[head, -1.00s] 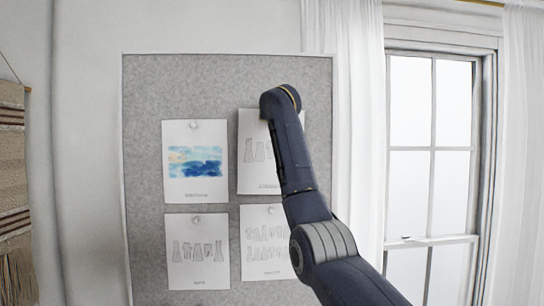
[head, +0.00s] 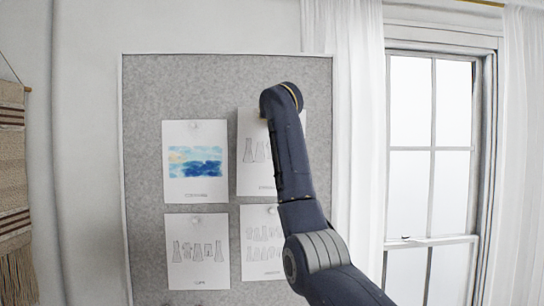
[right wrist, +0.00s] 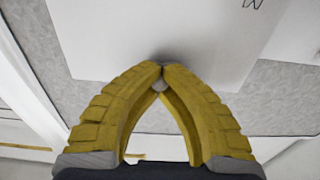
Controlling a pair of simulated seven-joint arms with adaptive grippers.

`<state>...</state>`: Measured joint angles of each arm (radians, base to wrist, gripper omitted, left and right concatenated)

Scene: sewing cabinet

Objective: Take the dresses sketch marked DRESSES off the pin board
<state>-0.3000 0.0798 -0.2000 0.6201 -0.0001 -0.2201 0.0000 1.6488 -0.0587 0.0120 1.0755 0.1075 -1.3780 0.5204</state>
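A white sheet with flared, dress-like outlines (head: 251,165) is at the upper right of the pin board (head: 145,90). Its caption is too blurred to read, and my right arm covers its right part. My right gripper is hidden behind that arm in the head view. In the right wrist view, my right gripper (right wrist: 160,70) has its yellow fingertips together at the edge of a white sheet (right wrist: 110,45). My left gripper is not in view.
A sheet with a blue watercolour (head: 195,185) is at the board's upper left. Two more outline sheets hang below, at left (head: 197,275) and right (head: 262,265). A wall hanging (head: 14,200) is at far left; a curtain (head: 345,100) and window (head: 430,150) are at right.

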